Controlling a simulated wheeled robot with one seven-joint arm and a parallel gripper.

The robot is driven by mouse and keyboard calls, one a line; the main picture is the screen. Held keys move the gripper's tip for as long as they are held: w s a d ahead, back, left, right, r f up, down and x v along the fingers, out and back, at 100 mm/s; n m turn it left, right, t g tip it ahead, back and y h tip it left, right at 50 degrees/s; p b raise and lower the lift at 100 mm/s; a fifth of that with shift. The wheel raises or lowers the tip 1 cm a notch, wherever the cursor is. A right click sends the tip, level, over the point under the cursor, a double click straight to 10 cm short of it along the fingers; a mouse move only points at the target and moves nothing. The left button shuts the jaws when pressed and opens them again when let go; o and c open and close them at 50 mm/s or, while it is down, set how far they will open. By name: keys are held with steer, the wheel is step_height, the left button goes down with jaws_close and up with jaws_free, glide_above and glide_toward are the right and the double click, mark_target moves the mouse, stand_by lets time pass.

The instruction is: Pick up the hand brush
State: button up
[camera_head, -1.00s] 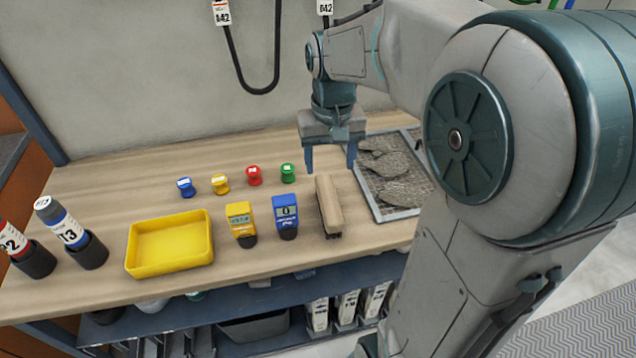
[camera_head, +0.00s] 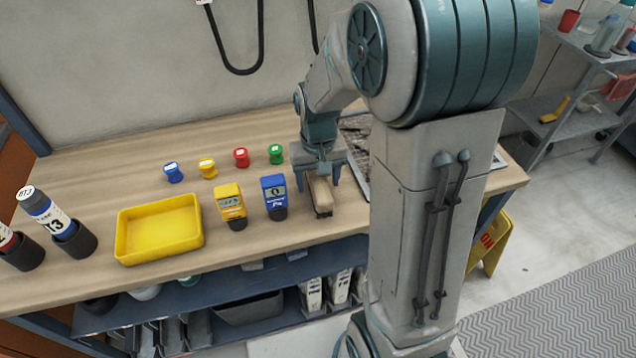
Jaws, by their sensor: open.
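The hand brush (camera_head: 320,194) has a tan wooden handle and dark bristles below. It lies on the wooden workbench, right of the blue meter. My gripper (camera_head: 317,183) is over the brush, pointing down, with its fingers apart on either side of the handle. Whether the fingers touch the brush cannot be told. The far end of the brush is hidden under the gripper.
A blue meter (camera_head: 274,197) stands close left of the brush, with a yellow meter (camera_head: 230,206) beyond it. A yellow tray (camera_head: 122,238) and several coloured-cap pots (camera_head: 241,158) are further left. A filter panel (camera_head: 356,125) lies behind my arm. The bench's front edge (camera_head: 300,240) is near.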

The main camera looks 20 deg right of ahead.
steer(key=shift+f, duration=0.65)
steer(key=c, duration=1.1)
steer(key=shift+c, duration=0.2)
steer(key=shift+r, duration=0.15)
